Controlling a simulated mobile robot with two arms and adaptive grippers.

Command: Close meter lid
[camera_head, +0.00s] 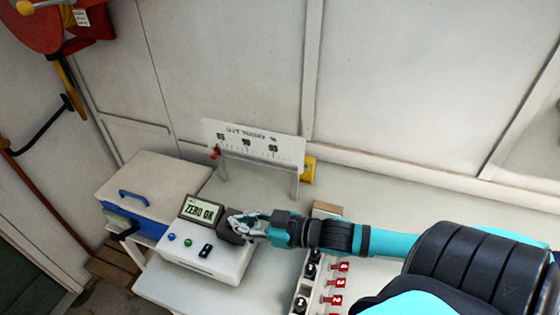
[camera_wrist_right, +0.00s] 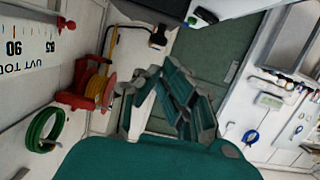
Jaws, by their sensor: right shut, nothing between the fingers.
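The meter (camera_head: 205,262) is a white box on the bench, with a tilted display (camera_head: 202,210) reading "ZERO OK". Two blue and green buttons and a black switch sit on its front panel. My right gripper (camera_head: 238,229) is shut and empty at the right end of the meter's top, beside the display. It covers that part of the meter, so I cannot make out the lid or tell whether the fingers touch it. My right gripper (camera_wrist_right: 170,88) also shows in the right wrist view, with its fingers together. My left gripper is not in view.
A white scale board (camera_head: 254,144) on legs stands behind the meter. A grey-topped box (camera_head: 155,180) with a blue handle is at left. A row of red numbered tags (camera_head: 336,284) lies right of the meter, under my right arm.

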